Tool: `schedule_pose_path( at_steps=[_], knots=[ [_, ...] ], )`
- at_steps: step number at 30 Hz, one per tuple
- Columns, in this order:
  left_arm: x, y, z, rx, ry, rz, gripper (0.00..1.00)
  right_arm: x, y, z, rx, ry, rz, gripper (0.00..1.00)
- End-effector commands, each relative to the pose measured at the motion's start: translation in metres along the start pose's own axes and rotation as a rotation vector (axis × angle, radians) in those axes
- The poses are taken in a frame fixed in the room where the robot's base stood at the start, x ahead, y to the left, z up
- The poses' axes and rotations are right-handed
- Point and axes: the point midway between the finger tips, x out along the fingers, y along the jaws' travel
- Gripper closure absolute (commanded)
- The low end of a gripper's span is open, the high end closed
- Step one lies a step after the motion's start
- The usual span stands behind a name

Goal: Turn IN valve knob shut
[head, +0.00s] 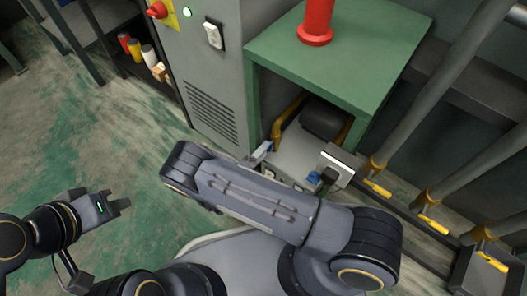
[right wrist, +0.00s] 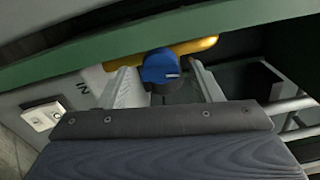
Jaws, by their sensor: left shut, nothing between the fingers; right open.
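The IN valve knob (right wrist: 160,68) is blue and shows in the right wrist view, with the letters IN on the pale surface left of it. My right gripper (right wrist: 161,78) is open, with one finger on each side of the knob. I cannot tell whether the fingers touch it. In the head view my right arm crosses the front of the green bench and hides most of that gripper. A blue knob (head: 314,178) shows there beside the arm; I cannot tell if it is the same one. My left gripper (head: 118,205) is shut and empty, low over the floor.
The green bench (head: 340,50) has a red cylinder (head: 317,20) on top. A yellow bar (right wrist: 195,47) passes behind the knob. A grey cabinet (head: 205,85) stands left of the bench, and pipes with yellow handles (head: 432,224) are at the right. Floor around my left gripper is clear.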

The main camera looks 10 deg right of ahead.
Motion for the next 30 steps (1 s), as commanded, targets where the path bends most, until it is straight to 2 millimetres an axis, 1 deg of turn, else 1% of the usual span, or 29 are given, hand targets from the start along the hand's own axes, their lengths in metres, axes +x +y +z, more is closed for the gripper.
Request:
schedule_pose_path(
  at_steps=[3,11,14,21,24,30],
  knots=[
    [0.0020,-0.0009,0.0010,0.000,0.000,0.000,1.00,0.0073,0.0005,-0.0003,-0.001,-0.001,0.000,0.41],
    [0.0018,-0.0008,0.0009,0.000,0.000,0.000,1.00,0.0088,-0.0002,-0.0002,0.000,-0.001,0.000,0.41],
    [0.0018,-0.0008,0.0008,0.000,0.000,0.000,1.00,0.0088,-0.0001,-0.0002,0.000,-0.001,0.000,0.53],
    [0.0018,-0.0008,0.0008,0.000,0.000,0.000,1.00,0.0087,0.0000,-0.0002,0.000,-0.001,0.000,0.84],
    [0.0023,-0.0010,0.0011,0.000,0.000,0.000,1.00,0.0086,0.0003,-0.0002,-0.016,-0.001,0.000,0.86],
    [0.0040,-0.0018,0.0020,0.000,0.000,0.000,1.00,0.0086,0.0003,0.0003,-0.158,-0.001,0.000,0.86]
  ],
)
